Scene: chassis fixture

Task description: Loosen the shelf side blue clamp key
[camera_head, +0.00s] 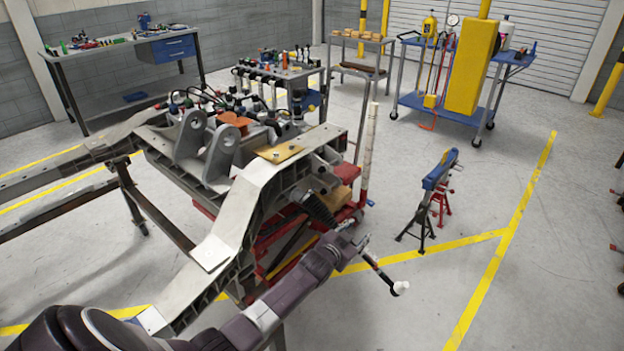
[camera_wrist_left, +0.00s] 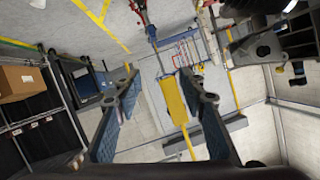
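The grey metal chassis (camera_head: 240,195) stands in the middle of the head view on a red stand (camera_head: 275,245). A small blue knob (camera_head: 370,203) shows at its right side; I cannot tell whether this is the clamp key. My left gripper (camera_head: 350,241) is beside the chassis's lower right end, small and partly merged with dark parts. In the left wrist view, my left gripper (camera_wrist_left: 160,100) has its two blue-padded fingers spread wide with nothing between them. Chassis parts (camera_wrist_left: 265,45) show at upper right there. No clamp key is clear in that view. My right gripper is not in view.
A blue beam (camera_head: 440,170) rests on black and red stands at right. A blue trolley (camera_head: 455,113) and a yellow post (camera_head: 472,65) stand behind.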

